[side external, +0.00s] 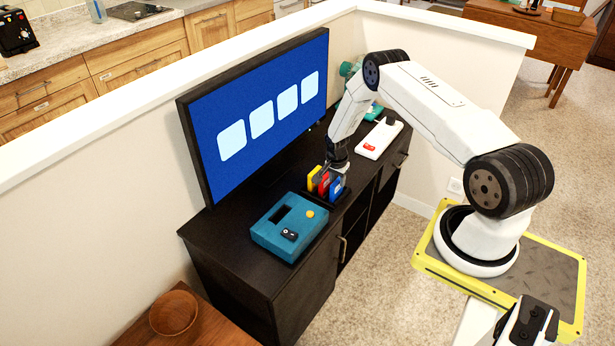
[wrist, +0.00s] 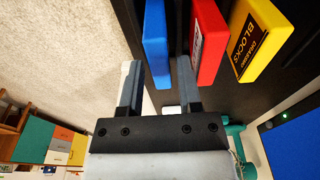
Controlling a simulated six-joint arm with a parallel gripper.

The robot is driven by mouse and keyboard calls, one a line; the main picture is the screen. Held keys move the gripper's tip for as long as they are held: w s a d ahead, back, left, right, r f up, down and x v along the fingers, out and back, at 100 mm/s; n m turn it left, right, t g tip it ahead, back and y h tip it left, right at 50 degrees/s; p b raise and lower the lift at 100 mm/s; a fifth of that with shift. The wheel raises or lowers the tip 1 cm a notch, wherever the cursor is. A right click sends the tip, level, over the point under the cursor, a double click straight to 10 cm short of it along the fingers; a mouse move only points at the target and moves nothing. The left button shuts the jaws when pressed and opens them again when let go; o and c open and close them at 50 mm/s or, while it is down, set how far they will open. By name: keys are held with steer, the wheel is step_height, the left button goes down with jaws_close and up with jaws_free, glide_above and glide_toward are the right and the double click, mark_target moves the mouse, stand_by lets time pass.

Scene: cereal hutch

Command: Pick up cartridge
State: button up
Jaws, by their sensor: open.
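Three cartridges, yellow (side external: 313,180), red (side external: 323,184) and blue (side external: 337,188), stand in a row in a dark holder on the black cabinet. The wrist view shows the blue cartridge (wrist: 156,40), the red cartridge (wrist: 207,42) and the yellow cartridge (wrist: 261,40), which has "BLOCKS" on its label. My gripper (side external: 337,166) is just above the cartridges at the blue end. In the wrist view my open gripper (wrist: 157,68) has the lower end of the blue cartridge in line between its fingers. I cannot tell whether they touch it.
A teal console (side external: 289,228) with a yellow button lies left of the holder. A large television (side external: 262,110) stands close behind. A white device (side external: 380,139) with a red mark lies to the right. A low white wall (side external: 90,160) runs behind the cabinet.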

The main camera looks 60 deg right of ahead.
steer(key=shift+d+f, duration=0.1)
steer(key=shift+f, duration=0.65)
jaws_close()
